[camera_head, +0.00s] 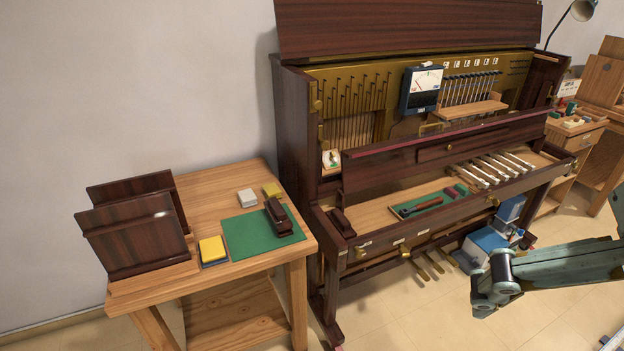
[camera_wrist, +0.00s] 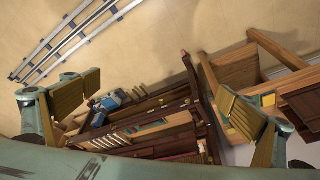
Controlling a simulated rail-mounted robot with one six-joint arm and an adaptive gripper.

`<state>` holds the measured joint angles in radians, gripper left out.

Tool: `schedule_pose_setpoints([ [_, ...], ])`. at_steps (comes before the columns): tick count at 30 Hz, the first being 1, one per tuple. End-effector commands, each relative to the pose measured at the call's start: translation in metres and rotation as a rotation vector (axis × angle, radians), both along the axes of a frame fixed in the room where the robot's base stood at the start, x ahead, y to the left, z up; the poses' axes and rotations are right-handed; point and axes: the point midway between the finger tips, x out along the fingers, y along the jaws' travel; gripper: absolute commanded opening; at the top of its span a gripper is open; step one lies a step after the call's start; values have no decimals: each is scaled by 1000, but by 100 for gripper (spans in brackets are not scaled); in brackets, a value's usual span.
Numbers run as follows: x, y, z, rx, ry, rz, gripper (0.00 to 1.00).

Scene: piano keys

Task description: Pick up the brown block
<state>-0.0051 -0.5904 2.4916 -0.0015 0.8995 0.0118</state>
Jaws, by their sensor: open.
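A dark brown block-like piece (camera_head: 278,218) with a raised top rests on the green mat (camera_head: 250,240) on the small wooden table. Another dark brown block (camera_head: 342,222) sits at the left end of the opened piano's key bed (camera_head: 378,205). I cannot tell which one the task means. My gripper (camera_wrist: 160,92) is open and empty in the wrist view, its two fingers wide apart, high above the floor and away from the piano and table. In the head view only part of my arm shows, at the lower right; the fingers cannot be made out there.
The table (camera_head: 210,190) also carries a yellow block (camera_head: 212,249), a white block (camera_head: 247,198), a smaller yellow one (camera_head: 271,190) and upright dark panels (camera_head: 135,235). A green tray with tools (camera_head: 425,204) and loose keys (camera_head: 495,168) lie in the piano. A lamp stands at far right.

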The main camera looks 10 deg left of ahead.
Motion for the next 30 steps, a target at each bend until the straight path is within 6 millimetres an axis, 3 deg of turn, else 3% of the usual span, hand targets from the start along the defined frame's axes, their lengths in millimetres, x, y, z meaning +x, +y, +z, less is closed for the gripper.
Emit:
schedule_pose_setpoints([
  [8,29,7,16,19,17,-33,100],
  [30,147,48,56,88,79,-179,100],
])
